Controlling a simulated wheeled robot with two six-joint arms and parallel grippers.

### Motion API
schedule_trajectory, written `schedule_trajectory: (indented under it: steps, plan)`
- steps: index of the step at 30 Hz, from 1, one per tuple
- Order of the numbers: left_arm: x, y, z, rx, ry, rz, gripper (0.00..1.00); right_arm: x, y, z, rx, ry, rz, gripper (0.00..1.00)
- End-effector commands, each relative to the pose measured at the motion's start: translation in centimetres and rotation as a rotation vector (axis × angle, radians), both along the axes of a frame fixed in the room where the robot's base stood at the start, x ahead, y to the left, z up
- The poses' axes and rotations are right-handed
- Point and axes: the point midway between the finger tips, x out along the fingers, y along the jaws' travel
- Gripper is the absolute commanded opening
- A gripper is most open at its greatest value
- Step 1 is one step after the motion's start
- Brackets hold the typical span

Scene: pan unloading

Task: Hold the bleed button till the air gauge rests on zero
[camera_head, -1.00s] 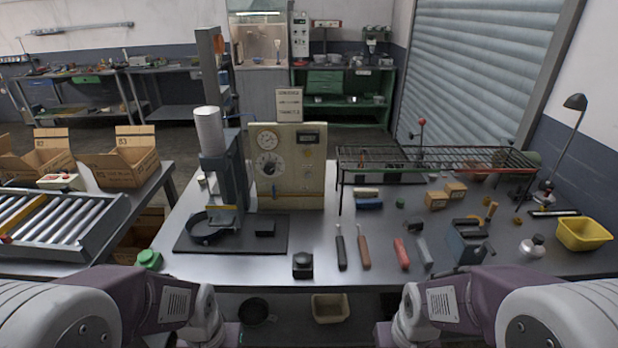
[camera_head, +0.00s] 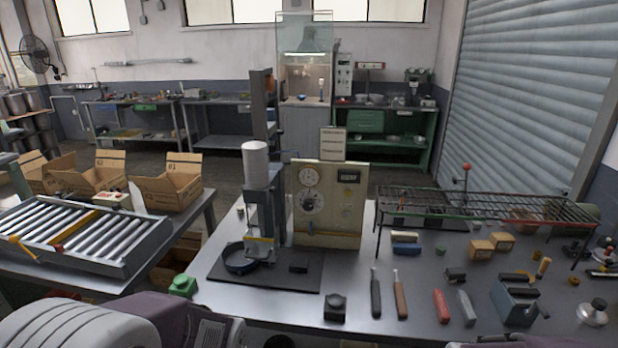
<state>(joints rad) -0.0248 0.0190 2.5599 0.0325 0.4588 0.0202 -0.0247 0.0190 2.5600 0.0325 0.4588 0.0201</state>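A beige upright panel (camera_head: 338,222) stands at the back of the workbench. It carries a small round white gauge (camera_head: 309,176) at its upper left, a larger round dial (camera_head: 312,203) below it and a dark digital display (camera_head: 348,176). The gauge's needle and numbers are too small to read. I cannot tell which part is the bleed button. A green button-like thing (camera_head: 183,285) sits at the bench's front left corner. Part of my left arm shows at the bottom left. Neither gripper is in view, and nothing of mine touches the panel.
A press (camera_head: 264,205) stands on a dark mat (camera_head: 222,272) just left of the panel. A wire rack (camera_head: 480,205) stands to its right. Two screwdriver-like tools (camera_head: 375,292) (camera_head: 400,295) and a black block (camera_head: 334,307) lie in front. A roller conveyor (camera_head: 95,235) is at left.

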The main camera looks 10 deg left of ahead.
Motion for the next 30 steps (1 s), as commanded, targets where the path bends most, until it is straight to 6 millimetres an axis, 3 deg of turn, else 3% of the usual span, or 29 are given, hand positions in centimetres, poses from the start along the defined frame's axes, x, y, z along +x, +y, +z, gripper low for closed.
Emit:
schedule_trajectory:
  steps: [1,5,30]
  plan:
    - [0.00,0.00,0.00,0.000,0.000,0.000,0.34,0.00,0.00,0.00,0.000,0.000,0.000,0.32]
    - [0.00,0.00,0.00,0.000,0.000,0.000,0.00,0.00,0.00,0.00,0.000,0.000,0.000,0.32]
    - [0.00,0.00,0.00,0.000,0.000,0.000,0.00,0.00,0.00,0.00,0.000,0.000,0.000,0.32]
